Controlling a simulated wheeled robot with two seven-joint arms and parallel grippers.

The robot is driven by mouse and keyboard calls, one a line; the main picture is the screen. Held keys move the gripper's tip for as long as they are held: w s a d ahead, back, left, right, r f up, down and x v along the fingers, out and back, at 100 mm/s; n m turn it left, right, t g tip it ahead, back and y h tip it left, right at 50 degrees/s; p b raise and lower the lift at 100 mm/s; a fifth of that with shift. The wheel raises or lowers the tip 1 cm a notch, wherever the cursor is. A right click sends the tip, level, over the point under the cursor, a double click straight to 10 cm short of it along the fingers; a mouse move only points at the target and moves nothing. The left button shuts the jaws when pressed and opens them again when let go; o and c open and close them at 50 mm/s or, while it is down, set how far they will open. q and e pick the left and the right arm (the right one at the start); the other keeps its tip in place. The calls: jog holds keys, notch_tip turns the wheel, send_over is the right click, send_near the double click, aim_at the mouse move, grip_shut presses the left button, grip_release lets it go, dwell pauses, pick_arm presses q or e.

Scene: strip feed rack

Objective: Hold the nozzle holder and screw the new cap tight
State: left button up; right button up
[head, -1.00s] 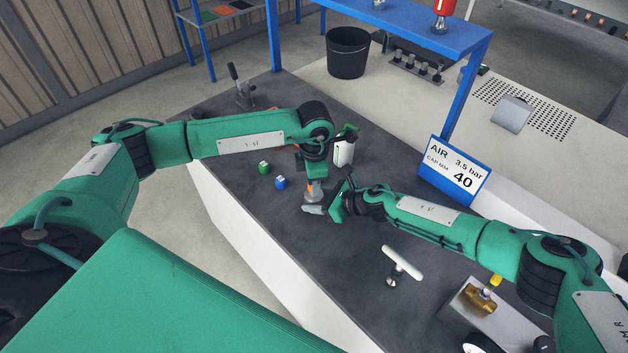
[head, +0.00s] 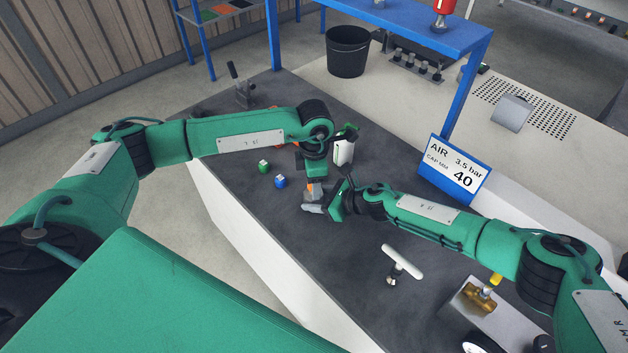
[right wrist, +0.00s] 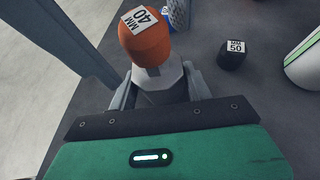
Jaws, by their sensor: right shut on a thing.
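The orange cap (right wrist: 146,38) with a white "40 MM" label sits on top of the grey nozzle holder (right wrist: 158,78). In the head view the cap (head: 314,188) shows as a small orange patch above the holder (head: 313,198). My right gripper (right wrist: 160,92) is shut on the holder from the side, below the cap. My left gripper (head: 312,178) points down right over the cap. In the right wrist view its grey fingers seem to stand apart on both sides of the cap, not touching it. The thread under the cap is hidden.
A green cap (head: 264,167) and a blue cap (head: 280,181) stand left of the grippers. A black cap (right wrist: 233,54) labelled 50 and a white-green cylinder (right wrist: 304,62) are close by. A sign (head: 453,170) reads 40.

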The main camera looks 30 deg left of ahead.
pick_arm(q)
notch_tip(320, 180, up, 12)
jog(key=shift+f, duration=0.15)
dwell(0.3)
pick_arm(e)
jog(key=o, duration=1.4)
jog(key=c, duration=0.6)
jog(key=shift+d, duration=0.1)
jog(key=shift+d+r+p, duration=0.4)
jog(key=shift+d+p, duration=0.1)
pick_arm(q)
jog(key=shift+r+p, duration=1.7)
jog(key=shift+r, duration=0.45)
pick_arm(e)
jog(key=shift+v, duration=3.3)
